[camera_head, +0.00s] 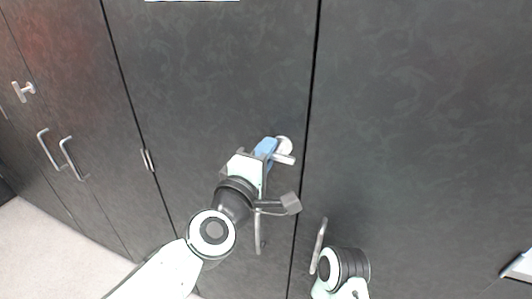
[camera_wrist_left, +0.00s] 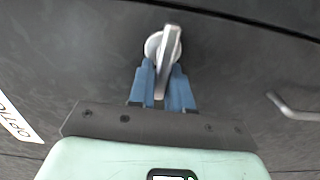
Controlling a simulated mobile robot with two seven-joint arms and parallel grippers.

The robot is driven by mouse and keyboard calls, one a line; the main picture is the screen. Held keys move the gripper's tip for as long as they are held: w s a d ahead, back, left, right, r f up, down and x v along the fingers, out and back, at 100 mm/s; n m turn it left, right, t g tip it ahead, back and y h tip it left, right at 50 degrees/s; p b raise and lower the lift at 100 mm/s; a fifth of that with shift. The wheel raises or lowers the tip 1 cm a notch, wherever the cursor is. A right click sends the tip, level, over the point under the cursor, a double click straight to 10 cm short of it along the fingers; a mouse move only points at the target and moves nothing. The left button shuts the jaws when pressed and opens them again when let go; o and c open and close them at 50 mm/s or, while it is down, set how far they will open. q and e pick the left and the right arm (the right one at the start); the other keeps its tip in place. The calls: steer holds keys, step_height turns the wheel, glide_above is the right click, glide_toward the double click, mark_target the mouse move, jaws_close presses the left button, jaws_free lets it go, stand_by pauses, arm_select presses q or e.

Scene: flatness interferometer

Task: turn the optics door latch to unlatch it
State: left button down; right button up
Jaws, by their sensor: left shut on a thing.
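The optics door latch (camera_head: 285,159) is a silver lever on a round base, mounted on the dark door near its right edge. It also shows in the left wrist view (camera_wrist_left: 170,45), pointing down between my fingers. My left gripper (camera_head: 268,148) is at the latch, its blue fingers shut on the lever from both sides; the fingers also show in the left wrist view (camera_wrist_left: 162,90). The lever's lower end is partly hidden between the fingers in the head view. My right gripper is not seen; only part of my right arm shows at the bottom.
Vertical bar handles stand on both sides of the door seam, one (camera_head: 258,235) below my left wrist and one (camera_head: 319,245) beside my right arm. More handles (camera_head: 70,157) and a T-shaped latch (camera_head: 23,91) are at the left. A label (camera_wrist_left: 18,122) reads "OPTIC".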

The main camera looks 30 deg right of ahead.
arm_select(q)
steer(key=c, duration=1.1)
jaws_free()
steer(key=shift+c, duration=0.2)
steer(key=b+v, duration=0.3)
steer(key=v, duration=1)
steer(key=shift+s, duration=0.15)
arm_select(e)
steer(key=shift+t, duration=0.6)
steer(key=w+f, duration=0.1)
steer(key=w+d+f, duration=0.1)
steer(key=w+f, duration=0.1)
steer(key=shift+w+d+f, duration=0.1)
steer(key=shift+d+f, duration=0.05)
